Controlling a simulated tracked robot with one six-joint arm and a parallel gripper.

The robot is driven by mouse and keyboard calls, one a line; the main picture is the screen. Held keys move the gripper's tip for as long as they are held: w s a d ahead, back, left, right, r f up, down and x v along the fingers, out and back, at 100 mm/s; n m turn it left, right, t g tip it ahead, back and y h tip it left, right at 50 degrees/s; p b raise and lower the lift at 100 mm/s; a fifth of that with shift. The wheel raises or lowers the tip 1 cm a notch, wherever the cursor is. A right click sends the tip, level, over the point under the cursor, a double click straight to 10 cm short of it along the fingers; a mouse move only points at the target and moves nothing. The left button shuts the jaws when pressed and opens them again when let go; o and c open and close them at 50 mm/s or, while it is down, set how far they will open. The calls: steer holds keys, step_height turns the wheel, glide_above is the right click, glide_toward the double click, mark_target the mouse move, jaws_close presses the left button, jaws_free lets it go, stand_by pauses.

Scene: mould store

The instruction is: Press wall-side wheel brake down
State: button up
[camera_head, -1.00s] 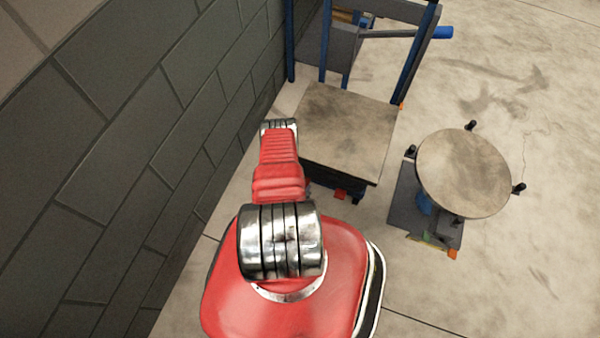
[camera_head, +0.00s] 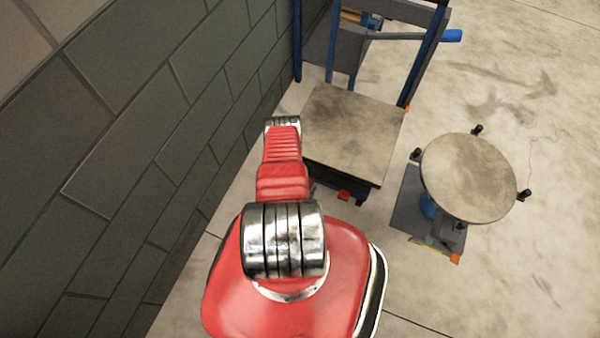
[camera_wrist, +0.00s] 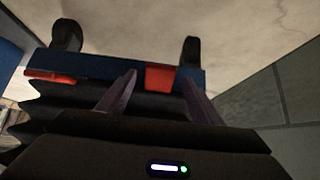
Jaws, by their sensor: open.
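The lift cart with a worn square top (camera_head: 354,130) stands beside the wall. A red brake pedal (camera_head: 344,196) shows under its near edge, on the side away from the wall; the wall-side one is hidden behind my arm. In the wrist view the wall-side red pedal (camera_wrist: 160,77) sits on the dark blue frame bar, on the side towards the wall. The other red pedal (camera_wrist: 50,76) is further left. My gripper (camera_wrist: 158,84) is open, and its two fingertips appear on either side of the wall-side pedal. I cannot tell whether they touch it.
A dark block wall (camera_head: 150,150) runs close along the left of my arm. A round-topped stand (camera_head: 468,177) is to the right of the cart. Two dark wheels (camera_wrist: 67,35) show beyond the bar in the wrist view. Open concrete floor (camera_head: 540,110) lies to the right.

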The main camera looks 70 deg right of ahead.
steer(key=v, duration=1.2)
steer(key=shift+a+r, duration=0.3)
steer(key=shift+s, duration=0.15)
stand_by(0.4)
